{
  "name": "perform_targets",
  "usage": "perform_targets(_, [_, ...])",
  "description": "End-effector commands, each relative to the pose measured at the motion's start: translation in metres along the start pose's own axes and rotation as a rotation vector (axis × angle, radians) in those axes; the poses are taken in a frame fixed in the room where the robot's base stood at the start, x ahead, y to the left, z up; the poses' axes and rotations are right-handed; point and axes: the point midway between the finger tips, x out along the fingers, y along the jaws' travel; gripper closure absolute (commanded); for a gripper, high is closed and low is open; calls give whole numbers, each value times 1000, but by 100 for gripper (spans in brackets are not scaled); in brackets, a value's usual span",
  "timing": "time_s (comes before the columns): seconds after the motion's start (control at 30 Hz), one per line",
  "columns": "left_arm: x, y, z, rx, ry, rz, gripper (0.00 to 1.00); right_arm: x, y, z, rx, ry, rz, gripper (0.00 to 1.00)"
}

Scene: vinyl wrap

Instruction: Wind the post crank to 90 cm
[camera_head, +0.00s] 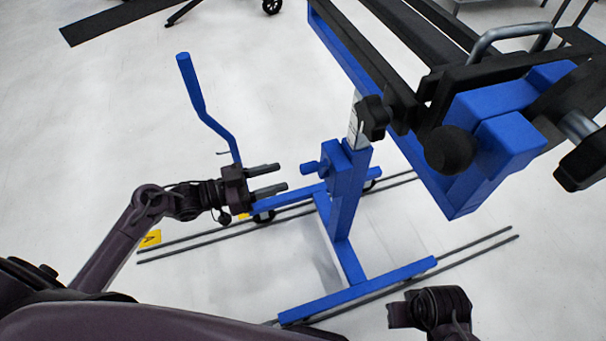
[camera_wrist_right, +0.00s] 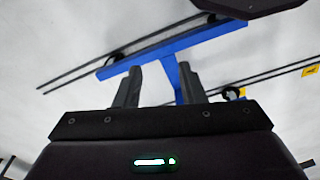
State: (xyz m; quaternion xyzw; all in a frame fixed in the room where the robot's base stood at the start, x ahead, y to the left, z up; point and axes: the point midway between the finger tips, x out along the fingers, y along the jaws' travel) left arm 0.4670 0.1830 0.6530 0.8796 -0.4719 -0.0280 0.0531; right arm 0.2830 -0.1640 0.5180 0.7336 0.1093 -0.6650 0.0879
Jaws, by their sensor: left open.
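The blue post (camera_head: 349,190) stands on a blue wheeled base, with a pale scale strip (camera_head: 355,120) near its top; I cannot read the height. A short blue crank stub (camera_head: 310,168) sticks out from the left of the post's collar. My left gripper (camera_head: 284,177) is open and empty, fingers pointing right at the stub, with a small gap between. My right gripper (camera_wrist_right: 159,72) is open and empty in the right wrist view, over the blue base (camera_wrist_right: 172,52). In the head view only dark parts of the right arm show at the lower right.
A blue and black frame (camera_head: 345,45) with clamps and a black knob (camera_head: 449,150) overhangs the upper right. A bent blue bar (camera_head: 205,105) rises behind my left gripper. Dark floor rails (camera_head: 470,246) run under the base. The left floor is mostly clear.

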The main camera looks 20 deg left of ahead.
Motion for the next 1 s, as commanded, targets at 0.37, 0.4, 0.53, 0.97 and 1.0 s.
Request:
perform_targets(0.37, [57, 0, -1, 0, 3, 1, 53, -12, -2, 0, -7, 6, -1, 64])
perform_targets(0.4, [62, 0, -1, 0, 4, 1, 53, -12, -2, 0, -9, 10, -2, 64])
perform_targets(0.53, [72, 0, -1, 0, 1, 0, 53, -11, -3, -2, -11, 18, -3, 64])
perform_targets(0.97, [74, 0, 0, 0, 0, -1, 69, -11, -4, -3, -11, 23, -4, 64])
perform_targets(1.0, [74, 0, 0, 0, 0, -1, 74, -11, -4, -3, -11, 23, -3, 64])
